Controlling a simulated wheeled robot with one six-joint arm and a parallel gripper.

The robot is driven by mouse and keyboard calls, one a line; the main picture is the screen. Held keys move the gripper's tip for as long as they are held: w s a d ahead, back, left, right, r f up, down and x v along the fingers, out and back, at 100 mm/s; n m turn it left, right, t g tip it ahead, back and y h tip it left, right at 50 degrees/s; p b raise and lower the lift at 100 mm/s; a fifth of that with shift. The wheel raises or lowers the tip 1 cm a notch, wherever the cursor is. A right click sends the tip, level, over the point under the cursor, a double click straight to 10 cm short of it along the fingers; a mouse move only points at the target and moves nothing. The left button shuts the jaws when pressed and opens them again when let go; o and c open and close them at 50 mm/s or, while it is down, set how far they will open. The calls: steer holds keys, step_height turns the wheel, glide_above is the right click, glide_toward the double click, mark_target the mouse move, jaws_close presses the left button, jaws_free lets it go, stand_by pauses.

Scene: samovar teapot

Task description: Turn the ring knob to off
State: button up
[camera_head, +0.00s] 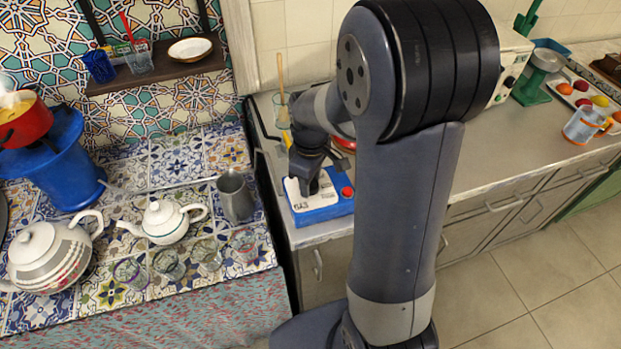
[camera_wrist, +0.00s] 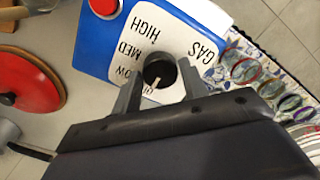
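The ring knob (camera_wrist: 159,73) is a round black knob with a white pointer on the white panel (camera_wrist: 190,45) of a blue gas box. Its pointer aims down-left in the wrist view, toward a label starting with O that my gripper partly hides. LOW, MED, HIGH and GAS are printed around it. My gripper (camera_wrist: 160,77) has one finger on each side of the knob, close against it, and looks shut on it. In the head view my gripper (camera_head: 308,182) reaches down onto the blue box (camera_head: 325,209); the knob is hidden there.
A red button (camera_head: 347,192) sits on the box beside the panel. A red round lid (camera_wrist: 25,85) lies near the box. A tiled table with a pewter jug (camera_head: 235,196), teapot (camera_head: 166,221) and glasses stands to the left.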

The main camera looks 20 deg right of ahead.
steer(key=o, duration=0.4)
steer(key=shift+c, duration=0.2)
step_height(320, 180, up, 11)
steer(key=shift+f, duration=0.2)
step_height(320, 180, down, 11)
steer(key=shift+r, duration=0.1)
steer(key=shift+m, duration=0.3)
stand_by(0.3)
steer(key=shift+r, duration=0.1)
stand_by(0.3)
